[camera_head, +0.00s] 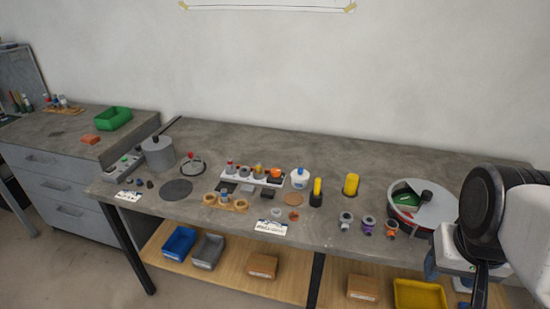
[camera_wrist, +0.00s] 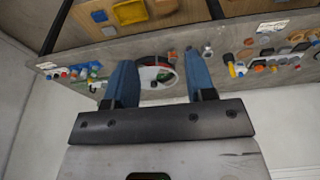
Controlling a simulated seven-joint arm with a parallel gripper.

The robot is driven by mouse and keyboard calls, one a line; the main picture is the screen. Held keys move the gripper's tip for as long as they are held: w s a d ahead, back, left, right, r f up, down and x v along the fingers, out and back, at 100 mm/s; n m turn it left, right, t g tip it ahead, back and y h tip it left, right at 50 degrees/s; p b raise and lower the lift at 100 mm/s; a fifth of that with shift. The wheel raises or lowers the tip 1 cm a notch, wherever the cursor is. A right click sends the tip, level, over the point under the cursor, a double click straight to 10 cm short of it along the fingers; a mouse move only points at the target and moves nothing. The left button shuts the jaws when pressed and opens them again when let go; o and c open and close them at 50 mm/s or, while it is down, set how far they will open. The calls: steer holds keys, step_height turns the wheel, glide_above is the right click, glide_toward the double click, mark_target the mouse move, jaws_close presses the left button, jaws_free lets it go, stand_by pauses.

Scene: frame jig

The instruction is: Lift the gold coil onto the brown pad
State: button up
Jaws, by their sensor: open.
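A small gold-coloured piece (camera_head: 258,171), which looks like the gold coil, stands in a white rack (camera_head: 228,178) in the middle of the bench, left of an orange piece (camera_head: 275,174). It is too small to be sure of its shape. A round brown pad (camera_head: 293,199) lies flat on the bench just in front of the rack's right end. Its visible top looks bare. My gripper (camera_wrist: 160,62) is open and empty, with two blue fingers apart. In the head view my gripper (camera_head: 446,272) is at the far right, well away from coil and pad.
Several small reels (camera_head: 368,224) and a round divided tray (camera_head: 405,213) lie nearer my arm. A wooden holder (camera_head: 239,206) is left of the pad. The bench's back strip is clear.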

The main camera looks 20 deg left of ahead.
steer(key=shift+o, duration=1.1)
